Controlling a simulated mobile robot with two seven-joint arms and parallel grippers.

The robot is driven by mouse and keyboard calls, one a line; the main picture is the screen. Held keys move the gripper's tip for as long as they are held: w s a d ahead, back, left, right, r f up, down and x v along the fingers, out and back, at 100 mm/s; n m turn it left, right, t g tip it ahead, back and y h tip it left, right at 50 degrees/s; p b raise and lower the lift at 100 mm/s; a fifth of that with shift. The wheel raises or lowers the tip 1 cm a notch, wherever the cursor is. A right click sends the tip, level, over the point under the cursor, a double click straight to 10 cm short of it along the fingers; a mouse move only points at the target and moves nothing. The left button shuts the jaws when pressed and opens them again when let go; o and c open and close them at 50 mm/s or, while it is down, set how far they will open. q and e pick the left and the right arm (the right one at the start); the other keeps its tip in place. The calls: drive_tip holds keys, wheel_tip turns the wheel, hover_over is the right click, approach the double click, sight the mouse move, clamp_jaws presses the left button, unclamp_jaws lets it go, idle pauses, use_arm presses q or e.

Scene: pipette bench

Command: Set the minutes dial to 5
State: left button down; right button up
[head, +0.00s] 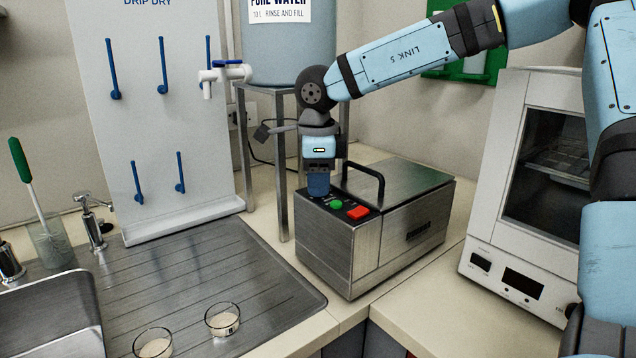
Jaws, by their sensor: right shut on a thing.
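A steel box-shaped machine (340,256) with a lid and a black handle stands on the counter right of the sink. Its top front panel carries a green button (336,204) and a red switch (358,212). My right gripper (318,190) points straight down at the left end of this panel and is shut there. The minutes dial is hidden behind the gripper's fingers, so I cannot read its setting. My left gripper is not in view.
A white oven (482,262) stands at the right. A metal stand (281,180) with a blue water tank (290,55) is behind the machine. Two glass dishes (223,319) sit on the steel drainboard (215,268). A drying rack (100,130) stands at the back left.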

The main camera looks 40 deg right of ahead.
drive_tip(key=o, duration=0.9)
drive_tip(key=shift+r, duration=0.1)
